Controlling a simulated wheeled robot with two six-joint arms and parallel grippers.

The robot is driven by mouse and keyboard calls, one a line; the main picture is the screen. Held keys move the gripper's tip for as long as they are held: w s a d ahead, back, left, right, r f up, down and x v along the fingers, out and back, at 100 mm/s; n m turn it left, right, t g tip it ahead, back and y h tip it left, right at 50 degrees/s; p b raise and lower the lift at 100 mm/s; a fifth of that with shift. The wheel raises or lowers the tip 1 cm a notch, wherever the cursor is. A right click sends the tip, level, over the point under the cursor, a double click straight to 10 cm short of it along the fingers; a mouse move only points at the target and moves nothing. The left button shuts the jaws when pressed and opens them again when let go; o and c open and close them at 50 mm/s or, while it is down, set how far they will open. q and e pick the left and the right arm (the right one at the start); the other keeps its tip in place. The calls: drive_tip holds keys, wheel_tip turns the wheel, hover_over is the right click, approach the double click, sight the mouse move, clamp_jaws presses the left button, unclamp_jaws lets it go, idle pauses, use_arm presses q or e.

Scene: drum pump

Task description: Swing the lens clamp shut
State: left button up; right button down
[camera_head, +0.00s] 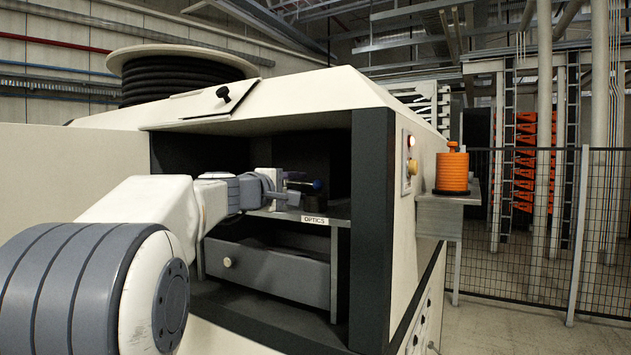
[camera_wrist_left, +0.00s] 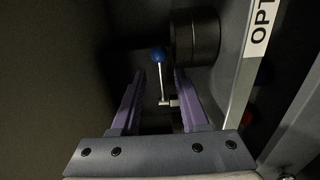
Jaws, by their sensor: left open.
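The lens clamp shows as a thin metal lever with a blue ball knob (camera_wrist_left: 159,54) beside a dark round lens barrel (camera_wrist_left: 196,38) in the left wrist view. In the head view the blue knob (camera_head: 318,185) and the dark barrel (camera_head: 315,204) are small on the shelf marked OPTICS. My left gripper (camera_wrist_left: 159,82) is open, and in the wrist view the lever appears between its two purple fingers with a gap on both sides. In the head view the left gripper (camera_head: 285,189) reaches into the cabinet just left of the knob. My right gripper is not in view.
The cabinet's dark right post (camera_head: 370,220) and the OPTICS shelf edge (camera_head: 340,213) border the work space. A grey drawer (camera_head: 265,273) with a round knob lies below. An orange ribbed object (camera_head: 452,171) stands on a side ledge outside.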

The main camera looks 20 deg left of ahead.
sight(312, 185)
use_arm(q)
drive_tip(key=w, duration=0.2)
drive_tip(key=w+p, duration=0.1)
drive_tip(key=w, duration=0.1)
drive_tip(key=w+p, duration=0.1)
drive_tip(key=w, duration=0.1)
drive_tip(key=shift+d+r, duration=0.1)
drive_tip(key=shift+d, duration=0.15)
drive_tip(key=shift+w+p, duration=0.4)
drive_tip(key=shift+w, duration=0.1)
drive_tip(key=shift+f, duration=0.2)
clamp_jaws()
drive_tip(key=shift+d+f, duration=0.15)
drive_tip(key=shift+d, duration=0.05)
